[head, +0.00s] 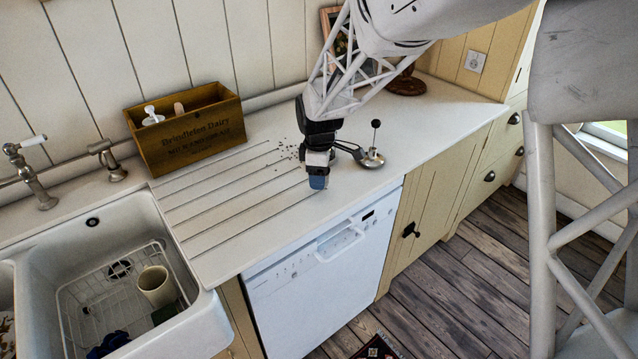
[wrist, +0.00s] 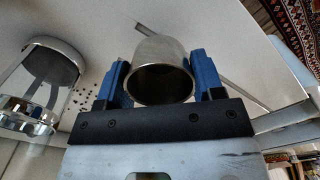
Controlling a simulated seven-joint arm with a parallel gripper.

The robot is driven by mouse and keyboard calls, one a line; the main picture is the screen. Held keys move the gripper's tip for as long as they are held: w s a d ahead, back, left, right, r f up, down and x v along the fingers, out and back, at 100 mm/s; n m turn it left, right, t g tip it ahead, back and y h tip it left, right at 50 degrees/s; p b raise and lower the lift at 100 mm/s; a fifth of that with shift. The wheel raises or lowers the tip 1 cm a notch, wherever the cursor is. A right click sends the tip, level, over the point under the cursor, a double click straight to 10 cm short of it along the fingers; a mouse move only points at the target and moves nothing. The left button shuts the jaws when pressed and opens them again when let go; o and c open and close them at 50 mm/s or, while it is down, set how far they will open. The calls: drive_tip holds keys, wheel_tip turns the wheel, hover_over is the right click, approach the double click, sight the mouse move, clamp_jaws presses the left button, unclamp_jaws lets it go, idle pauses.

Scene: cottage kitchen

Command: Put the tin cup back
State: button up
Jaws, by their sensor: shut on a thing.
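The tin cup (wrist: 160,50) is a plain grey metal cup in the wrist view, its open mouth facing the camera. My gripper (wrist: 161,72) is shut on it, with one blue finger against each side. In the head view my gripper (head: 318,182) points down over the front part of the white worktop, close to its front edge above the dishwasher. The cup is hidden behind the gripper there. I cannot tell whether the cup touches the worktop.
A shiny metal thing with a black-knobbed stem (head: 372,158) stands just right of my gripper. Dark specks (head: 287,150) lie to its left. A wooden dairy crate (head: 190,140) stands by the wall. The sink (head: 185,325) holds a rack and a cream cup (head: 156,286).

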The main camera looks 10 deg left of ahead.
drive_tip(key=shift+f, duration=1.75)
drive_tip(key=shift+f, duration=0.15)
drive_tip(key=o, duration=0.9)
wheel_tip(320, 180, up, 12)
drive_tip(key=shift+d+r, duration=0.1)
drive_tip(key=shift+r, duration=0.1)
